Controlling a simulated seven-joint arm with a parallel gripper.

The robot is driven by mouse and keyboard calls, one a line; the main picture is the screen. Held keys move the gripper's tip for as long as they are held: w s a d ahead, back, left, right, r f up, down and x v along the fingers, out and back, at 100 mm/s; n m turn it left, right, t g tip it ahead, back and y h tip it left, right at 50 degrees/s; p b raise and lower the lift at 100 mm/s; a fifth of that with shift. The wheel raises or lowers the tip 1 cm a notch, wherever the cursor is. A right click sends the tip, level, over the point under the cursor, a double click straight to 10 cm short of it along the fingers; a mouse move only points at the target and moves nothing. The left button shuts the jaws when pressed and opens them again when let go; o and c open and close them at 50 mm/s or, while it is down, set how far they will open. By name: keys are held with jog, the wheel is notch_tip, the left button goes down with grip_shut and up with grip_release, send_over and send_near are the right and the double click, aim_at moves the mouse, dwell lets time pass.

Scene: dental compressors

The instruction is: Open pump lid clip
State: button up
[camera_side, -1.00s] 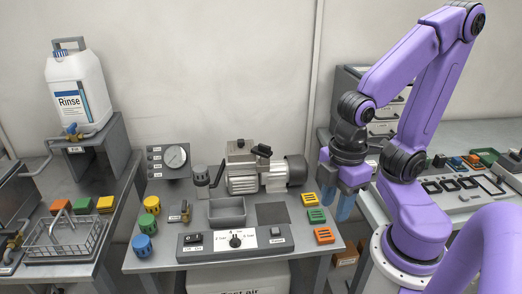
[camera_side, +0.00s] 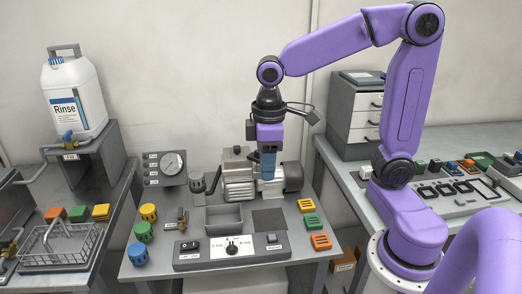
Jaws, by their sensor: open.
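The pump (camera_side: 238,185) is a grey metal unit with a ribbed body and a dark motor end (camera_side: 293,176). It stands at the back of the middle table. My gripper (camera_side: 268,172) is open and points down over the right part of the pump. Its blue fingers hide the black piece seen on the pump top earlier. I cannot tell whether the fingers touch the pump. The lid clip cannot be made out clearly.
A gauge panel (camera_side: 165,166) stands left of the pump. In front are a grey bin (camera_side: 223,218), a switch panel (camera_side: 232,248), coloured caps (camera_side: 145,230) at left and coloured vented blocks (camera_side: 311,222) at right. A drawer cabinet (camera_side: 353,115) stands behind at right.

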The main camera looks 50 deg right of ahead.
jog(key=w+d+r+m, duration=0.25)
jog(key=w+d, duration=0.25)
jog(key=w, duration=0.4)
jog(key=r+m, duration=0.1)
jog(key=m, duration=0.4)
send_over(258, 156)
jog(key=f, duration=1.7)
jog(key=shift+s+d+f, duration=0.2)
jog(key=shift+s+d, duration=0.15)
jog(key=shift+s, duration=0.05)
grip_shut()
